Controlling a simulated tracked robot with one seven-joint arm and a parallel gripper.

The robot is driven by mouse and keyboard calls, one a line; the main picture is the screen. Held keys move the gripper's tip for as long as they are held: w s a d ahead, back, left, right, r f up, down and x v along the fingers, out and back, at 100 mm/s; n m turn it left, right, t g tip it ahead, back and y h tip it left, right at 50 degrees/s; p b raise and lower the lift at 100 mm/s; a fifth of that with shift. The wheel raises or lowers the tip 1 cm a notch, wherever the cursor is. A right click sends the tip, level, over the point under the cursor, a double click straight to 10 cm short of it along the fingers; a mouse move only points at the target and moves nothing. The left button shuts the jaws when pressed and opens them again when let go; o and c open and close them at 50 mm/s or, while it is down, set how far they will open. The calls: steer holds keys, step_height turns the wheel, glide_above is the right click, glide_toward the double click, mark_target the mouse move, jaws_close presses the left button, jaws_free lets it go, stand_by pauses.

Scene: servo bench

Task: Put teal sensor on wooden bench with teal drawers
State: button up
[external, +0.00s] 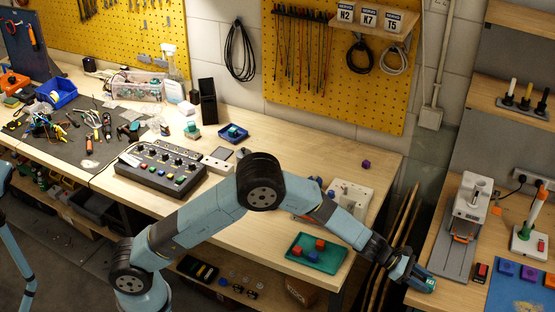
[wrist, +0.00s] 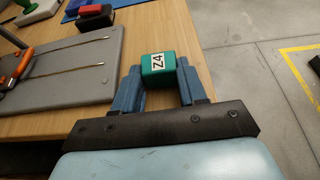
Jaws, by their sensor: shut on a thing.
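The teal sensor (wrist: 158,66) is a small block with a white label reading Z4. My gripper (wrist: 158,84) is shut on it, with one blue finger on each side. In the external view my gripper (external: 415,277) is at the front left edge of the right-hand wooden bench (external: 437,214), and only a little of the sensor shows at its tip. In the wrist view the sensor is at the bench's edge, with grey floor to its right. I cannot tell whether it touches the bench top. No teal drawers show in either view.
The right bench carries a grey plate with a white machine (external: 471,205), a red and black switch (external: 481,272) and a blue mat (external: 508,292) with coloured blocks. A gap separates the benches.

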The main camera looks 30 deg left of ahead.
mark_target(421, 276)
steer(key=o, duration=1)
steer(key=shift+f, duration=0.1)
steer(key=shift+o, duration=0.2)
steer(key=a+r, duration=0.2)
steer(key=a, duration=0.1)
steer(key=shift+r, duration=0.15)
step_height(421, 276, up, 6)
